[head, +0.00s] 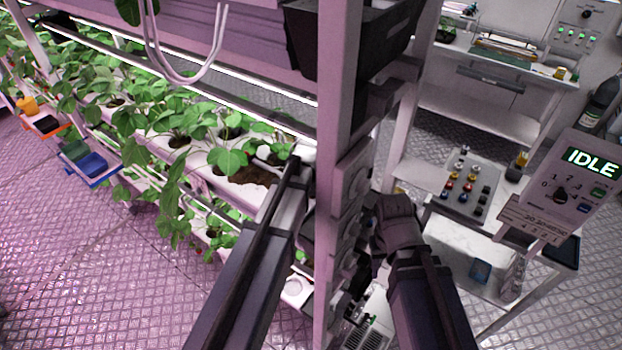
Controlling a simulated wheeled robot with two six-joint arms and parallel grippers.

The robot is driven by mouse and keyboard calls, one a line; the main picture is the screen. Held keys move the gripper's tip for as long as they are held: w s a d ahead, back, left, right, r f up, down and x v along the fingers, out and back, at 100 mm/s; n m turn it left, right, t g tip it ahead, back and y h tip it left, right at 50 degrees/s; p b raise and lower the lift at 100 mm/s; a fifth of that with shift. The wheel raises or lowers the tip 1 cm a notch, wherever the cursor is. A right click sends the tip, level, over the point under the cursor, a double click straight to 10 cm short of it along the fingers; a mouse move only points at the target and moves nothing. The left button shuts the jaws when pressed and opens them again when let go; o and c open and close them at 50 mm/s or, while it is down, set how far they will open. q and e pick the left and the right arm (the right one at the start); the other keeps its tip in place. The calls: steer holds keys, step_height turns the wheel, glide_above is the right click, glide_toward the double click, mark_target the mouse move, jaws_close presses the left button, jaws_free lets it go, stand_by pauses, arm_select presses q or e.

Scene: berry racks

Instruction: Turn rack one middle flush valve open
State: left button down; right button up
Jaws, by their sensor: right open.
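A pale upright post (340,90) of the near rack stands in the middle of the head view. Several round fittings on plates run down its right side; one sits beside my right wrist (350,228). I cannot tell which is the middle flush valve or how its handle is turned. My right gripper (376,232) is just right of these fittings, open, with its fingers small and partly hidden by its own wrist. I cannot tell if it touches a fitting. My left arm (265,250) reaches up left of the post; its gripper is not clear against the planter end.
Strawberry plants (195,120) fill planters on the left, with leaves hanging over the walkway. A dark box (350,40) is above. To the right are a trolley, a button panel (466,184) and a control box reading IDLE (592,163).

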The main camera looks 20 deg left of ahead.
stand_by(0.3)
arm_select(q)
steer(key=c, duration=0.9)
jaws_free()
steer(key=shift+o, duration=0.2)
